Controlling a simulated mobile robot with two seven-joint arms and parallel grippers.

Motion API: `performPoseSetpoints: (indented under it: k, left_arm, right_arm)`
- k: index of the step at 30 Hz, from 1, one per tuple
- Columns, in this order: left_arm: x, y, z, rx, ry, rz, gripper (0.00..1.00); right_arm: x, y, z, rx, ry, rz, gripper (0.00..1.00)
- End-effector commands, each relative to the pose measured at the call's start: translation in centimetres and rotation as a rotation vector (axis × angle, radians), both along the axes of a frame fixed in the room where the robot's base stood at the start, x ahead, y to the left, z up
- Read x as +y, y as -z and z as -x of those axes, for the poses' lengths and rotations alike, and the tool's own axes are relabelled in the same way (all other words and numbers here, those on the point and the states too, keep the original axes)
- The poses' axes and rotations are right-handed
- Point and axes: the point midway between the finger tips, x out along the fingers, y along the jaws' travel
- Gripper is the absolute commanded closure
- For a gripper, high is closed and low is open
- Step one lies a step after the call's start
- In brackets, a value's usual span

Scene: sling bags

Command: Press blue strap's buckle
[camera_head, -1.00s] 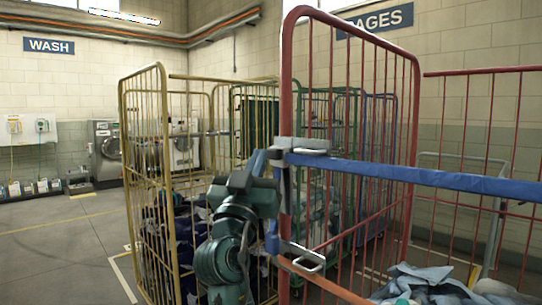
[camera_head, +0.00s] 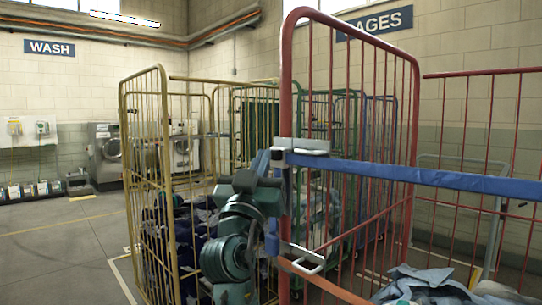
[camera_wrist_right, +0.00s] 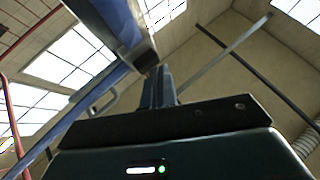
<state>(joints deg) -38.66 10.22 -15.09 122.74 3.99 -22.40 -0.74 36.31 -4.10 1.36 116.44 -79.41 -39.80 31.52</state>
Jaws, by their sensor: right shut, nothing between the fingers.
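The blue strap (camera_head: 420,178) runs across the red cage (camera_head: 289,110). Its metal buckle (camera_head: 305,145) sits at the strap's left end, at the cage's corner post. My right gripper (camera_head: 262,160) is just left of the buckle, pointing up, shut and empty. In the right wrist view its closed fingers (camera_wrist_right: 159,86) point up, close to the underside of the blue strap (camera_wrist_right: 95,85) and a dark buckle part. I cannot tell whether they touch. My left gripper is not in view.
An orange strap (camera_head: 340,288) with a silver buckle (camera_head: 303,260) hangs lower on the red cage. A yellow cage (camera_head: 163,130) with dark laundry stands left. Green and blue cages (camera_head: 378,115) stand behind. Grey-blue cloth (camera_head: 425,284) lies in the red cage. Floor at left is clear.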

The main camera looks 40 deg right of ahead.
Motion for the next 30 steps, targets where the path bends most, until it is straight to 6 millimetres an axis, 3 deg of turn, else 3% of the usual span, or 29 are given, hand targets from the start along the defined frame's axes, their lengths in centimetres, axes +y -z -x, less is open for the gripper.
performPoseSetpoints:
  k: [22, 30]
  left_arm:
    - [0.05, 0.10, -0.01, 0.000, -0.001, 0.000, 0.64]
    - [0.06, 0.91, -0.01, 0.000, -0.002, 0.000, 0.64]
  right_arm:
    - [-0.61, -0.04, -0.03, 0.000, 0.001, 0.000, 1.00]
    - [0.33, 0.21, 0.04, -0.001, 0.001, -0.002, 1.00]
